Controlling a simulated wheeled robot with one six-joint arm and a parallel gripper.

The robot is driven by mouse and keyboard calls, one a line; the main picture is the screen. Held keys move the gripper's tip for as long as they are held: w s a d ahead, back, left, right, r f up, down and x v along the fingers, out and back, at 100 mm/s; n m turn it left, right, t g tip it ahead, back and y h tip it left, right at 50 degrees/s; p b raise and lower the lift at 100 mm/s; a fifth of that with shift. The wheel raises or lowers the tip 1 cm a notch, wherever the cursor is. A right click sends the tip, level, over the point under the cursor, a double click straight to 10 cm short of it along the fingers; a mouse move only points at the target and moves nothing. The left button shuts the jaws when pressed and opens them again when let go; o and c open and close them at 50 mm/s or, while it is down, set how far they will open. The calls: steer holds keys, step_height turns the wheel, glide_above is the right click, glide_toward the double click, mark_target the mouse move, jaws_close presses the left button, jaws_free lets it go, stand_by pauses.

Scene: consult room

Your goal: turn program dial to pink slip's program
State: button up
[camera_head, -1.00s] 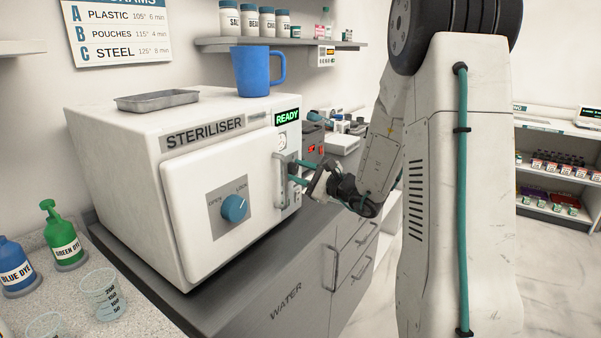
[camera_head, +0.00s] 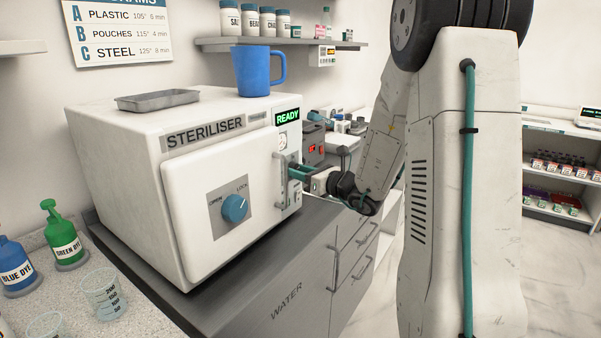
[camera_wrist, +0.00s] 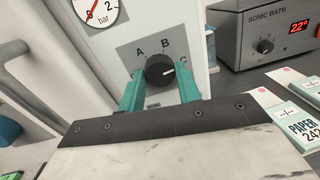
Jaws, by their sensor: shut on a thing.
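The program dial (camera_wrist: 157,69) is a black knob on a grey plate marked A, B and C, on the steriliser's front. Its white mark points right, near the C. My gripper (camera_wrist: 160,82) has its teal fingers on either side of the dial and is shut on it. In the head view my gripper (camera_head: 297,172) is at the steriliser's right front edge, and the dial is hidden there. The wall chart (camera_head: 118,33) reads A plastic, B pouches, C steel. I cannot make out a pink slip in either view.
The steriliser (camera_head: 120,160) has a door handle (camera_head: 281,182) just left of my gripper and a blue lock knob (camera_head: 234,208). A pressure gauge (camera_wrist: 97,8) sits above the dial. A sonic bath (camera_wrist: 262,45) and paper packets (camera_wrist: 303,122) are to the right.

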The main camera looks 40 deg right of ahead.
steer(key=shift+m, duration=0.6)
steer(key=o, duration=1)
steer(key=shift+c, duration=0.2)
steer(key=v, duration=0.7)
steer(key=shift+s, duration=0.4)
steer(key=shift+d, duration=0.15)
